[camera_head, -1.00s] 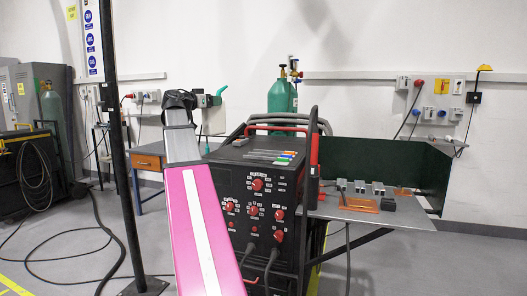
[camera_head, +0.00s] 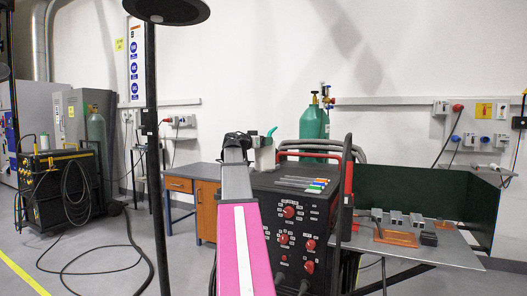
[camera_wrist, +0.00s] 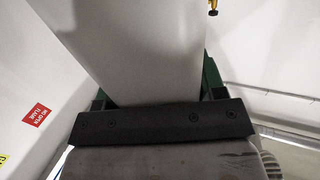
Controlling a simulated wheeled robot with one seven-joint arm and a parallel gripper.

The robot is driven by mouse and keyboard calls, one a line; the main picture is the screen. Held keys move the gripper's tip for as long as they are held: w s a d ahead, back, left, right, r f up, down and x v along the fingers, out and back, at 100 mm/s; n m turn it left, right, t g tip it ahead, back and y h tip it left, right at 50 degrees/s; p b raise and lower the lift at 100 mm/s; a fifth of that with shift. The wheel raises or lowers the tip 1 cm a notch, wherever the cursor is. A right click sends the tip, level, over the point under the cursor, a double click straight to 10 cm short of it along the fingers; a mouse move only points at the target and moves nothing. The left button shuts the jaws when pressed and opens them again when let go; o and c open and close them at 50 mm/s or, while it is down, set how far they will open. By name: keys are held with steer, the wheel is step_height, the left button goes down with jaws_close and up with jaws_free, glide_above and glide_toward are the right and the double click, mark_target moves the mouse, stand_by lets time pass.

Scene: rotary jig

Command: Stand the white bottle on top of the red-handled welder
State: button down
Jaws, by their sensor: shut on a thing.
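The red-handled welder (camera_head: 325,215) is a black box with red knobs on its front, right of centre in the head view. Its red handle (camera_head: 300,155) rises at the back of the top. My gripper (camera_head: 252,142) is up at the welder's far left side in that view. It is shut on the white bottle (camera_head: 266,156), which has a green top and is partly hidden by my arm. In the wrist view, the bottle's pale body (camera_wrist: 140,45) fills the upper middle, beyond the dark gripper body.
Several coloured pens (camera_head: 318,184) lie on the welder's top. A metal table (camera_head: 440,255) with small parts and a dark green screen stands right. A black pole (camera_head: 155,150) stands left of my arm. A second black machine with yellow handles (camera_head: 60,190) stands far left.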

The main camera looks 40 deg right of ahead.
steer(key=shift+f, duration=2.1)
steer(key=shift+c, duration=1)
jaws_free()
glide_toward(263, 150)
steer(key=w, duration=0.3)
steer(key=shift+d, duration=0.3)
